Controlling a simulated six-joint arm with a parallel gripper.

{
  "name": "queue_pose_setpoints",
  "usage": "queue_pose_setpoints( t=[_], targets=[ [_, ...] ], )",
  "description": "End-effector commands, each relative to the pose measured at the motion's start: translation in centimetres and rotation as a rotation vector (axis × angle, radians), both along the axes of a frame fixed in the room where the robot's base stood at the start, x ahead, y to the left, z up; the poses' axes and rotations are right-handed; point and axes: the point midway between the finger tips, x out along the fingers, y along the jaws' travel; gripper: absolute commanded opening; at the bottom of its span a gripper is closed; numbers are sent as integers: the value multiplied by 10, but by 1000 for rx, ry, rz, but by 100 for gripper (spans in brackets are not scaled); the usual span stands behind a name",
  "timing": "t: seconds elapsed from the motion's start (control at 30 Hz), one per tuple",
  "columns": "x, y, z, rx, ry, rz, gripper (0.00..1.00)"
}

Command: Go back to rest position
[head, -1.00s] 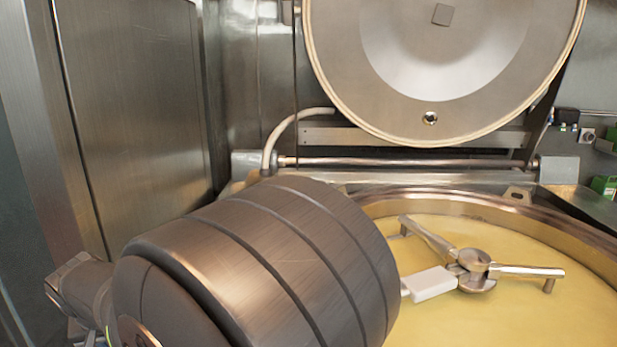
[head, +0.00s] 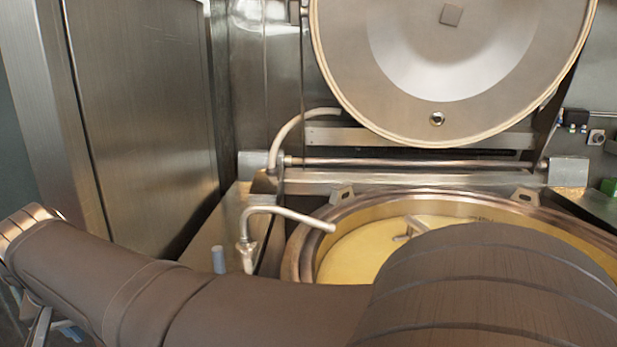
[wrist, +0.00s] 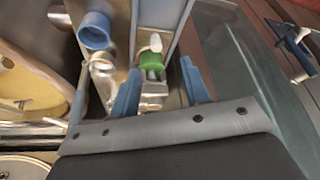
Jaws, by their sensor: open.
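My gripper (wrist: 161,66) shows in the wrist view as two blue fingers held apart, with nothing gripped between them. It is not seen in the head view, where my dark arm fills the bottom and lower right. The round kettle (head: 298,262) is open and holds yellow contents (head: 350,258). Part of the metal stirrer (head: 408,228) shows above my arm, which hides the rest. The kettle lid (head: 440,75) stands raised behind. In the wrist view the yellow contents (wrist: 35,85) are at the left edge, beside the gripper.
A bent metal spout (head: 290,214) rises left of the kettle. A tall steel cabinet (head: 140,120) stands at the left. Beyond the fingers in the wrist view are a green object with a white top (wrist: 151,60) and a blue cylinder (wrist: 95,30).

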Motion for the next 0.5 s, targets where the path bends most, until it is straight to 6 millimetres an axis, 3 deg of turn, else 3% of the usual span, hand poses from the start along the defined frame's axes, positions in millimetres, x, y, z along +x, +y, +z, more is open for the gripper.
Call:
queue_pose_setpoints(
  t=[0.17, 0.5],
  targets=[
    [-13, -6, 35, 4, -1, 1, 42],
    [14, 9, 37, -97, 147, -22, 42]
  ],
)
